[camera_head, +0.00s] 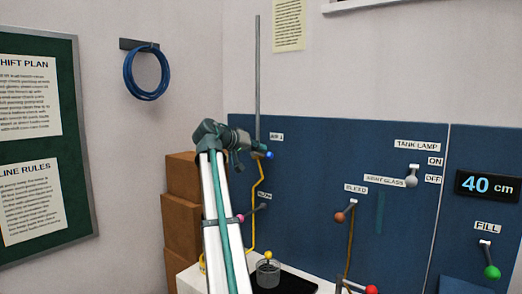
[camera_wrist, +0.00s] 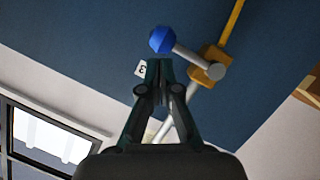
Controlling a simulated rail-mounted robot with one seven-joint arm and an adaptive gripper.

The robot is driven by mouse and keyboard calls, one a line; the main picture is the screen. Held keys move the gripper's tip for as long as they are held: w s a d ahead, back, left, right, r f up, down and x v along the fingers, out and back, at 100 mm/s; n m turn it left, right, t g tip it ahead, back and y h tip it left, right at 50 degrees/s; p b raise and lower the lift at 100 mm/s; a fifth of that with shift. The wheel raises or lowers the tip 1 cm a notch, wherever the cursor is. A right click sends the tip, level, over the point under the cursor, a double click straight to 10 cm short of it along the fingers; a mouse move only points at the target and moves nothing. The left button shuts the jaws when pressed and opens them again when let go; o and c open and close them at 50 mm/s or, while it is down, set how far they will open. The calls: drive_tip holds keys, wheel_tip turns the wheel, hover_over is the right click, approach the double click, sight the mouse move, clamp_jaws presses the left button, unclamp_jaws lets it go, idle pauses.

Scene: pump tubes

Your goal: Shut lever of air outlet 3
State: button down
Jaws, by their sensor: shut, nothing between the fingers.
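The air outlet lever has a blue ball knob (camera_head: 269,155) beside the AIR label (camera_head: 276,137) on the blue panel. In the wrist view, its blue knob (camera_wrist: 162,39) sits on a short grey arm (camera_wrist: 188,54) that runs to a brass valve block (camera_wrist: 207,66) on a yellow pipe. A label ending in 3 (camera_wrist: 141,69) shows beside my fingertips. My gripper (camera_wrist: 157,72) is shut and empty, its tips close to the knob; I cannot tell whether they touch it. In the head view, my gripper (camera_head: 257,149) is at the panel, partly hiding the valve.
Brown boxes (camera_head: 182,223) are stacked left of the panel.

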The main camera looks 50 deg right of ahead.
drive_tip(key=r+v, duration=0.2)
drive_tip(key=v, duration=1)
drive_tip(key=shift+w+d, duration=0.3)
drive_tip(key=shift+r, duration=0.1)
